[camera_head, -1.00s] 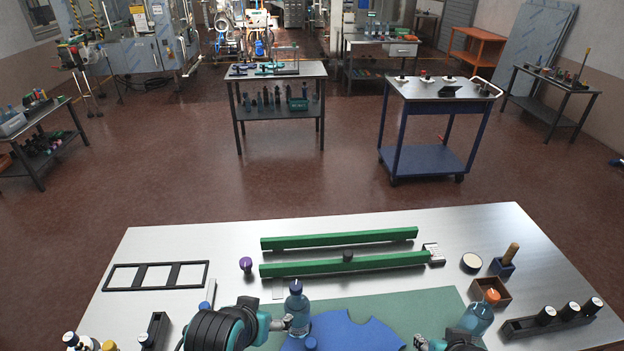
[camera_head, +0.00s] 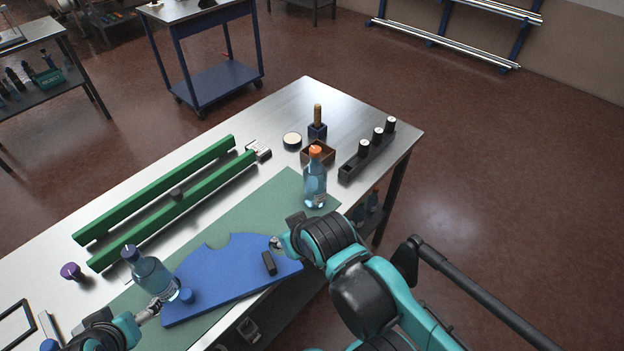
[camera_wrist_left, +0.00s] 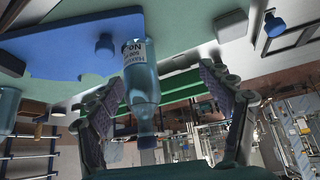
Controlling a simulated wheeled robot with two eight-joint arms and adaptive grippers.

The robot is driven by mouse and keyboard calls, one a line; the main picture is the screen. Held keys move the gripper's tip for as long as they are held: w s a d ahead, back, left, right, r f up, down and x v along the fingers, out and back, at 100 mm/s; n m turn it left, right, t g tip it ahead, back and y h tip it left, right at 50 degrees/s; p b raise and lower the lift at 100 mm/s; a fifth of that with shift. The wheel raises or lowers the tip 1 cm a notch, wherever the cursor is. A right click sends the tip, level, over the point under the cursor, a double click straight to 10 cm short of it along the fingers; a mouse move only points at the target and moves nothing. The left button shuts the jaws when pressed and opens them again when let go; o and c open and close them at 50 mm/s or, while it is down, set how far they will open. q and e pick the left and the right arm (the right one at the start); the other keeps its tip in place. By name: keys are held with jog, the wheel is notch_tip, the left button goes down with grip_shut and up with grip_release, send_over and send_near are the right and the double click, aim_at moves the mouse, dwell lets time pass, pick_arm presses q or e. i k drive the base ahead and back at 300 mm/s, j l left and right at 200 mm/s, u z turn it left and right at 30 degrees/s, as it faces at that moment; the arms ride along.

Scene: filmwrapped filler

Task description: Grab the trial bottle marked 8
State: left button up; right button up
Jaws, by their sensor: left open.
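A clear bluish bottle with a dark blue cap (camera_head: 152,275) stands on the bench near the blue mat (camera_head: 225,282). My left gripper (camera_head: 152,308) is close beside it. In the left wrist view the same bottle (camera_wrist_left: 139,75) shows between my open left fingers (camera_wrist_left: 160,100), with gaps on both sides. Its label is upside down and only partly legible; I cannot make out an 8. A second bottle, with an orange cap (camera_head: 315,185), stands on the right, its number not readable. My right gripper (camera_head: 278,243) is over the mat's right part; its finger state is unclear.
Green rails (camera_head: 170,205) lie along the back of the bench. A brown box (camera_head: 327,153) stands behind the orange-capped bottle, beside a black rack (camera_head: 366,158) with white-topped items.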

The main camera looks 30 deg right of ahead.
aim_at(315, 174)
jog(key=l+z, duration=0.25)
jog(key=z, duration=0.15)
jog(key=l+z, duration=0.25)
jog(key=z, duration=0.15)
jog(key=i+l+z, duration=0.15)
jog(key=z, duration=0.25)
jog(key=l, duration=0.1)
